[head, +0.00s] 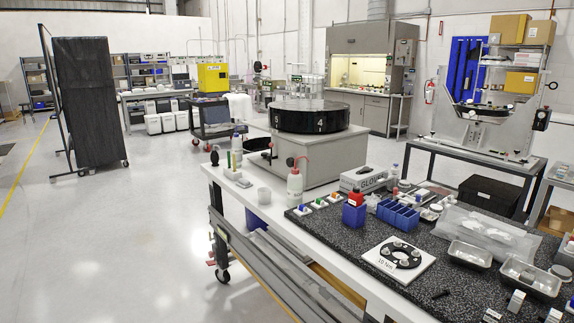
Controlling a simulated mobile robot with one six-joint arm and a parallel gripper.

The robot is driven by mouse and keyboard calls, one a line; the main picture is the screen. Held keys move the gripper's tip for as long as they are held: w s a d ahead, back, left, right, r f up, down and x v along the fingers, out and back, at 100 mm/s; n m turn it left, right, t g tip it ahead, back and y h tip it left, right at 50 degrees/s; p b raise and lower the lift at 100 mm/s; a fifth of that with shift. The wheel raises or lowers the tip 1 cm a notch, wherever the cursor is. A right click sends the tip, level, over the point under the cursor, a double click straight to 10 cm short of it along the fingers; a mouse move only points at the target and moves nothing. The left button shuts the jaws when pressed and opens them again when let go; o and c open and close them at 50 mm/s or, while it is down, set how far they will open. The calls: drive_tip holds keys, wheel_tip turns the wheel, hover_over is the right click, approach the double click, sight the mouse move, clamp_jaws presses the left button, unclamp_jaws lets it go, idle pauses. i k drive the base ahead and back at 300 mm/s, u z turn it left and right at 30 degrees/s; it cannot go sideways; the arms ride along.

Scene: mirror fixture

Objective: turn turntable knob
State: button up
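The turntable (300,117), a black drum with white numbers 5 and 4 on its side, sits on a grey box (325,159) on the workbench in the head view. My gripper is not in view.
A red-tipped wash bottle (294,184) stands close in front of the grey box. Trays, bins and a mirror fixture (480,126) are at right. The floor (130,240) at left is clear.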

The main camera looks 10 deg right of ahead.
sight(289, 161)
drive_tip(key=k, duration=1.35)
drive_tip(key=u, duration=0.65)
drive_tip(key=i, duration=1.9)
drive_tip(key=z, duration=0.9)
drive_tip(key=i, duration=0.55)
drive_tip(key=z, duration=0.25)
